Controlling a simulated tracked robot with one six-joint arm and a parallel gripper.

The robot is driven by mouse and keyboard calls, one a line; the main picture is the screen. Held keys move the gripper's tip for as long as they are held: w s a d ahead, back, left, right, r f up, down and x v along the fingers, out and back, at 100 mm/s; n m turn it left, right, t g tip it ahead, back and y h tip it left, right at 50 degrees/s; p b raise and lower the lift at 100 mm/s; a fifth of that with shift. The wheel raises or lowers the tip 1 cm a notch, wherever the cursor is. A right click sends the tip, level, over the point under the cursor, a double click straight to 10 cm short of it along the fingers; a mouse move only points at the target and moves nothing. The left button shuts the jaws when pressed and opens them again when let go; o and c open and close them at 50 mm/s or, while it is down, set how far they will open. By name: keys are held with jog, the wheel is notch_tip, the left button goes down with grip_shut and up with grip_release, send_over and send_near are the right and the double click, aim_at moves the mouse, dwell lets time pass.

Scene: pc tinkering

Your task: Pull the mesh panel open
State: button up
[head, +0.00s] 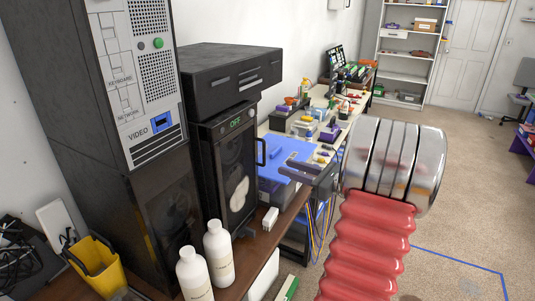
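The dark mesh panel (224,165) is the front of the small black unit with the green OFF display. It looks closed. A black handle (262,151) stands out from its right edge. The silver wrist and red ribbed sleeve of my arm fill the right of the view.
A black drawer box (232,80) sits on the unit, and a tall computer tower (125,190) stands at left. Two white bottles (219,253) stand in front of the unit. Carpet is open at right.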

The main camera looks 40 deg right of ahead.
jog(key=d, duration=0.1)
jog(key=s+d+m, duration=0.1)
jog(key=d+h, duration=0.1)
jog(key=shift+s+d+f+t, duration=0.15)
jog(key=shift+s+t, duration=0.2)
jog(key=shift+t, duration=0.05)
jog(key=shift+w, duration=0.15)
jog(key=w+a, duration=0.1)
jog(key=w, duration=1.2)
jog(key=shift+w, duration=0.3)
jog(key=shift+a, duration=0.1)
jog(key=shift+c, duration=0.3)
grip_shut()
